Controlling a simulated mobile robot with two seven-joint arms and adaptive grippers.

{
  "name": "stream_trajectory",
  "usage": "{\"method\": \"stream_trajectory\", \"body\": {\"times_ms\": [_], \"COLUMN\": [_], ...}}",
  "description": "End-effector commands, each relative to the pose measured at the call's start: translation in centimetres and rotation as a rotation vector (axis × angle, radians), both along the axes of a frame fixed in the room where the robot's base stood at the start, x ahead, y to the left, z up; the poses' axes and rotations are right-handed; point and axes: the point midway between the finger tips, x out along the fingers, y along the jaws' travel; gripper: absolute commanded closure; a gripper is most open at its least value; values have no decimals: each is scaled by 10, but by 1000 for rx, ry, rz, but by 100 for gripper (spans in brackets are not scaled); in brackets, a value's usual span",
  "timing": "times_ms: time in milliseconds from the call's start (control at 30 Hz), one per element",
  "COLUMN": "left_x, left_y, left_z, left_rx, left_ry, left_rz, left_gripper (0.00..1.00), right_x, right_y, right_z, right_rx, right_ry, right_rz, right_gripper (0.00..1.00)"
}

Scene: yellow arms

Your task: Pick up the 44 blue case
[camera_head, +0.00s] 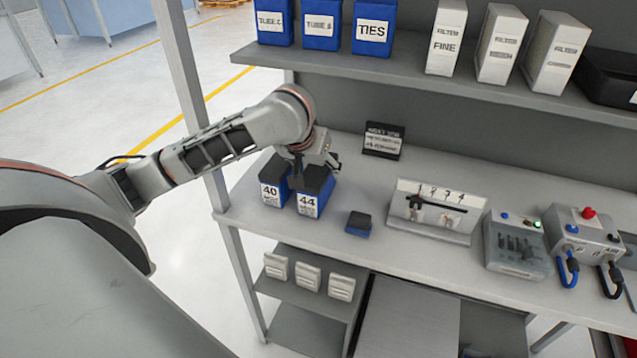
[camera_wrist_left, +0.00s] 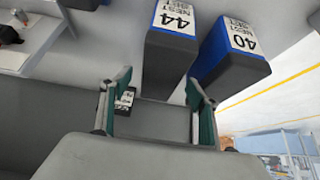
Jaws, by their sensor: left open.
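The 44 blue case (camera_head: 309,203) stands upright on the grey workbench, its white label facing the front. The 40 blue case (camera_head: 273,192) stands just to its left. My left gripper (camera_head: 318,168) is at the top of the 44 case in the head view and hides part of its top. In the left wrist view, the 44 case (camera_wrist_left: 172,45) and the 40 case (camera_wrist_left: 233,50) lie beyond the fingers. The fingers of the left gripper (camera_wrist_left: 160,92) are apart, with nothing visibly held between them. My right gripper is in neither view.
A small dark blue-based block (camera_head: 358,224) sits right of the 44 case. A display board (camera_head: 436,211) and a control box (camera_head: 586,237) are farther right. A small black sign (camera_head: 382,140) stands behind. The upper shelf (camera_head: 410,70) holds blue and white boxes.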

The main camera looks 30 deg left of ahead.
Motion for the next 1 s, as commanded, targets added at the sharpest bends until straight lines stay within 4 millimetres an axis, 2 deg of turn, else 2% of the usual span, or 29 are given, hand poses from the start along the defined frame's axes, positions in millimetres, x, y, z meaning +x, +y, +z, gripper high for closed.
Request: {"method": "stream_trajectory", "body": {"times_ms": [33,200,500,700,1000], "left_x": [3,13,16,16,16], "left_y": [1,4,5,5,5], "left_z": [-9,-25,-28,-28,-24], "left_rx": [-2,-1,0,0,1], "left_ry": [5,3,0,0,-3], "left_rz": [1,1,0,0,0], "left_gripper": [39,39,39,91,93], "right_x": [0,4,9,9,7], "right_y": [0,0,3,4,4], "right_z": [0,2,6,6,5], "right_rx": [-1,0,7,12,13], "right_ry": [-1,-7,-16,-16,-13], "right_rz": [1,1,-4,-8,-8], "right_gripper": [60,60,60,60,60]}}
